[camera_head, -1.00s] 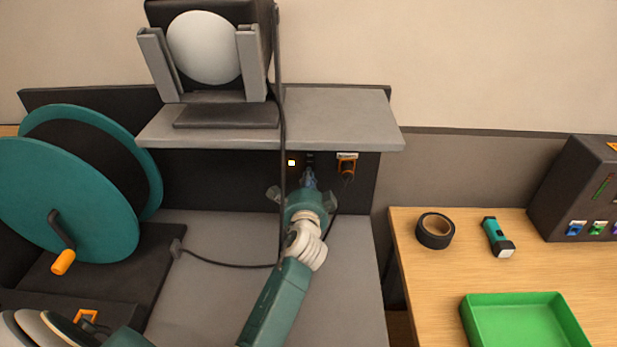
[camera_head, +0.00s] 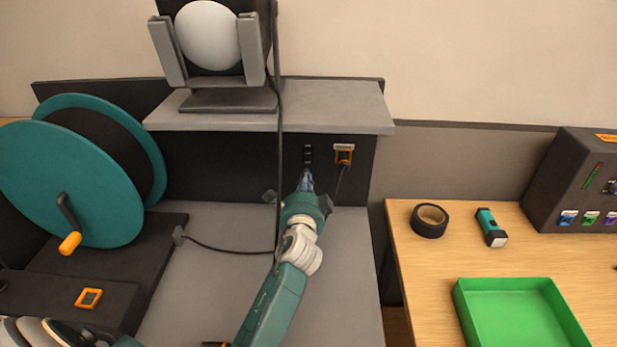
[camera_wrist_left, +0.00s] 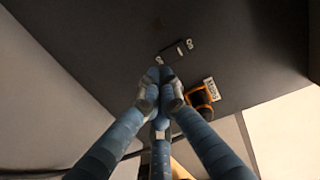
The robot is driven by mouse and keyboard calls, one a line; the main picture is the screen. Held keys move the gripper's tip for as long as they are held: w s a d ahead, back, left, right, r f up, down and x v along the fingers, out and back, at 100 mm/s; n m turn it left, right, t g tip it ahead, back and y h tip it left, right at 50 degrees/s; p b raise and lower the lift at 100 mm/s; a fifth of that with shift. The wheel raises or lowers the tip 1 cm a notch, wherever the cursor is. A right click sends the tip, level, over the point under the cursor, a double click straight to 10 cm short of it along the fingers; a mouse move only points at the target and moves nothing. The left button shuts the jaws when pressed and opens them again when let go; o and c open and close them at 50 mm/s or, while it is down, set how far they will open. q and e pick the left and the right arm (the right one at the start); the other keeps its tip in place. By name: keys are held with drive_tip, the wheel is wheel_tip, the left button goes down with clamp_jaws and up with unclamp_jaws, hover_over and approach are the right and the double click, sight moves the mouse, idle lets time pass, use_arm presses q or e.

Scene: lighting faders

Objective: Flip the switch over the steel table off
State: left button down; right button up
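The small black switch (camera_head: 308,153) is on the dark back panel under the grey shelf, above the steel table (camera_head: 220,300). It also shows in the left wrist view (camera_wrist_left: 176,50), just beyond my fingertips. No lit indicator shows beside it. My left gripper (camera_head: 306,178) is just below and in front of the switch, apart from it in the head view. In the left wrist view the blue fingers of my left gripper (camera_wrist_left: 158,76) are drawn together at the tips, with nothing between them. My right gripper is not in view.
An orange-framed socket with a plug (camera_head: 344,155) is close right of the switch. A black cable (camera_head: 279,120) hangs left of it. The shelf (camera_head: 335,105) overhangs the panel. A teal cable reel (camera_head: 75,185) stands left. A wooden table (camera_head: 425,275) is at right.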

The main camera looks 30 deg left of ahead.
use_arm(q)
drive_tip(key=s+d+f+b, duration=0.1)
drive_tip(key=s+d, duration=0.2)
drive_tip(key=s, duration=0.5)
drive_tip(key=shift+d+f+b, duration=0.25)
drive_tip(key=shift+d+b, duration=0.05)
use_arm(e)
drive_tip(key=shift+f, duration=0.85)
